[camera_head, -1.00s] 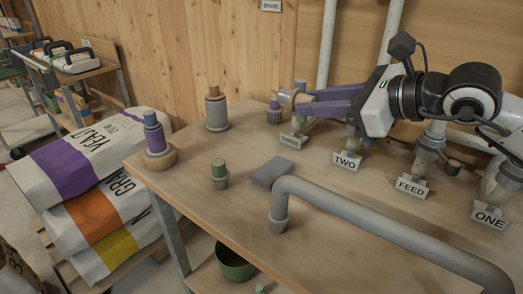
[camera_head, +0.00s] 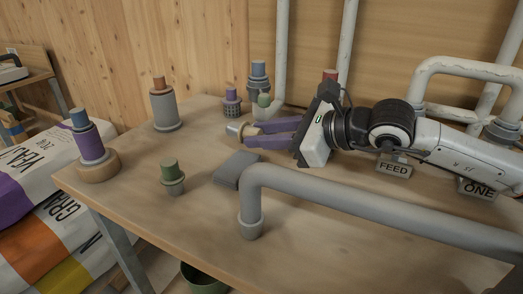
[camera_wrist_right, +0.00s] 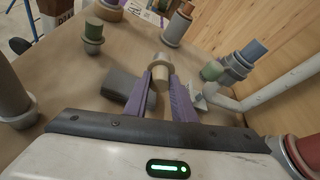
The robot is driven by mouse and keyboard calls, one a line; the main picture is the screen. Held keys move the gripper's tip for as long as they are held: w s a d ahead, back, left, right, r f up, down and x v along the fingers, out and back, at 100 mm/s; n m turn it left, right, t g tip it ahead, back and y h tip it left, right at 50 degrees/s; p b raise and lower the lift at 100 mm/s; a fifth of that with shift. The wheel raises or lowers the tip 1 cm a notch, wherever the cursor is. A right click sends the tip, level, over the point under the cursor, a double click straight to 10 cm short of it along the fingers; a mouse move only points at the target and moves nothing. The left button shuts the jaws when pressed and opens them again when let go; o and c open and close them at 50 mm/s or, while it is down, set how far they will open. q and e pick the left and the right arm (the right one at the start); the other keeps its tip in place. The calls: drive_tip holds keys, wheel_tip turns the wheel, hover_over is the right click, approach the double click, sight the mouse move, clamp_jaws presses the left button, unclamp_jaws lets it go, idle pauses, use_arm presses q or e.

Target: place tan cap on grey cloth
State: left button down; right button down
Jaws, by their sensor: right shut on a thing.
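The tan cap (camera_head: 234,129), a short tan and greyish cylinder, sits between the purple fingertips of my right gripper (camera_head: 256,133). In the right wrist view the cap (camera_wrist_right: 160,72) shows between the two fingers, which are shut on it. The grey cloth (camera_head: 236,169) is a flat folded grey pad on the table, beside the bent pipe. The cap appears above and beyond the cloth in the head view, apart from it. In the wrist view the cloth (camera_wrist_right: 127,88) lies left of the fingers, partly hidden by the left one. My left gripper is not in view.
A thick grey pipe (camera_head: 370,202) runs along the table front, close to the cloth. A green-topped peg (camera_head: 172,177), a grey bottle (camera_head: 165,110) and a purple bottle (camera_head: 90,142) stand left. Pipe fittings (camera_head: 259,85) stand behind. The wooden table (camera_head: 130,210) is clear between them.

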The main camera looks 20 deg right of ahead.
wheel_tip(320, 180, down, 3)
drive_tip(key=shift+f, duration=0.15)
drive_tip(key=shift+f+b, duration=0.25)
drive_tip(key=shift+b, duration=0.3)
drive_tip(key=c, duration=1.8)
unclamp_jaws()
drive_tip(key=shift+o, duration=0.2)
